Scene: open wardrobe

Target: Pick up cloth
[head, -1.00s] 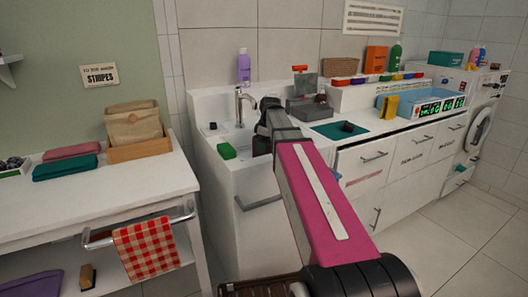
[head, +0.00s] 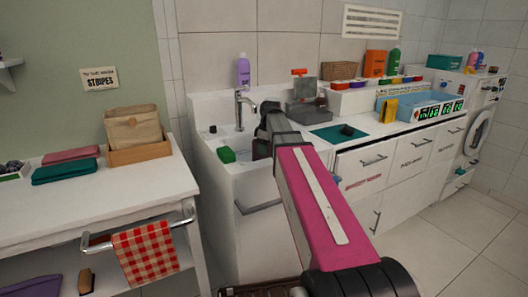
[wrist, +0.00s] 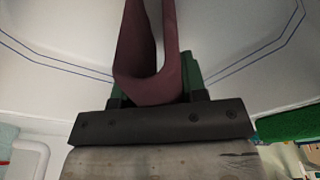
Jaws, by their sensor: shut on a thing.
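A dark maroon cloth (wrist: 147,88) hangs folded in a loop at my gripper (wrist: 155,82) in the wrist view. The gripper is shut on it, and the green fingers show only in part behind and beside the cloth. In the head view my gripper (head: 263,146) is over the white sink basin at the end of my pink arm. A small dark reddish patch of the cloth (head: 262,151) shows there. Most of the cloth is hidden by the arm in that view.
The white sink (head: 222,185) has a grey tap (head: 240,108) close behind my gripper. A green sponge (head: 226,155) lies on its left rim. A red checked towel (head: 146,253) hangs on the table rail at left. The floor at right is clear.

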